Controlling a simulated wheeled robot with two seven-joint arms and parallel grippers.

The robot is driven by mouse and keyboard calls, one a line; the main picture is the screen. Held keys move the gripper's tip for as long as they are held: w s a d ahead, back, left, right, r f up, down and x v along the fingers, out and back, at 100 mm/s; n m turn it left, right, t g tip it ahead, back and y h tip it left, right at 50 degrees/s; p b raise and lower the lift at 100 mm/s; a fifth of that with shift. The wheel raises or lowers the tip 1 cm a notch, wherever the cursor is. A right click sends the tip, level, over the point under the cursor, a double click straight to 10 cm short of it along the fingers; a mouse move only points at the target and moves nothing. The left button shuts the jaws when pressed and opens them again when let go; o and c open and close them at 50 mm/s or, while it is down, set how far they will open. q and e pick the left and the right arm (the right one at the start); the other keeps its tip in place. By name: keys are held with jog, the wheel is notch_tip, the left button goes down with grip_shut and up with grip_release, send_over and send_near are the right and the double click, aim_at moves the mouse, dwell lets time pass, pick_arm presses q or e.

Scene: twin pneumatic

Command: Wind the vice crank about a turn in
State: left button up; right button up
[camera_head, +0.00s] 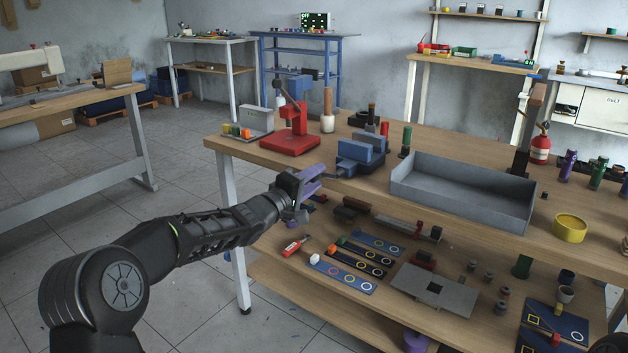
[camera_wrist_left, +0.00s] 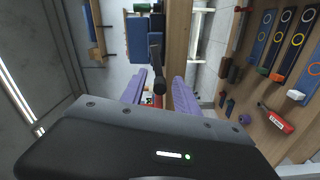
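The blue vice (camera_head: 360,152) is mounted at the front edge of the wooden workbench. It also shows in the left wrist view (camera_wrist_left: 140,38), beyond the fingers. A dark rod that looks like its crank (camera_wrist_left: 156,72) sticks out from it towards my left gripper. My left gripper (camera_head: 315,180) is in front of the bench edge, just left of the vice. Its purple fingers stand apart in the left wrist view (camera_wrist_left: 160,84), with the rod's near end in the gap. I cannot tell whether they touch it. The crank is mostly hidden in the head view. My right gripper is out of view.
A red press (camera_head: 292,130) stands left of the vice, and a grey tray (camera_head: 462,200) stands right of it. The lower shelf holds a red tool (camera_head: 296,245) and several ringed strips (camera_head: 345,278). Open floor lies left of the bench.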

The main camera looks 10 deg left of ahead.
pick_arm(q)
grip_shut()
dwell(0.4)
dwell(0.4)
